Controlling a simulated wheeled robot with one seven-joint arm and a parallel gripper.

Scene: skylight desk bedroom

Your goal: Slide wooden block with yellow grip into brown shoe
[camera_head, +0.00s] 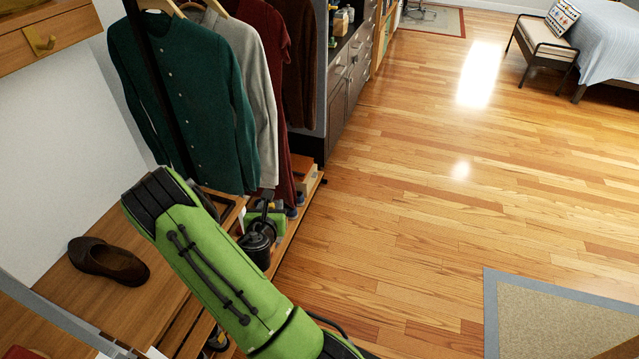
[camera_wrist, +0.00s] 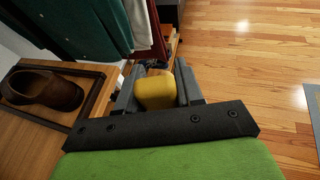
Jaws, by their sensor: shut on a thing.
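A brown shoe (camera_head: 108,261) rests on the wooden bench (camera_head: 85,305) at the left in the head view, its dark opening facing up. It also shows at the left in the wrist view (camera_wrist: 42,90). My gripper (camera_wrist: 155,88) is shut on the yellow grip (camera_wrist: 155,92) of the block, to the right of the shoe and apart from it. The wooden part of the block is mostly hidden behind the grip and the jaws. In the head view my green arm hides much of the area around my gripper (camera_head: 262,212).
Clothes, including a green cardigan (camera_head: 185,95), hang from a rack close above and behind the bench. A dark rack post (camera_head: 158,85) stands in front of them. A drawer cabinet (camera_head: 345,90) stands farther back. The wooden floor (camera_head: 430,190) to the right is open.

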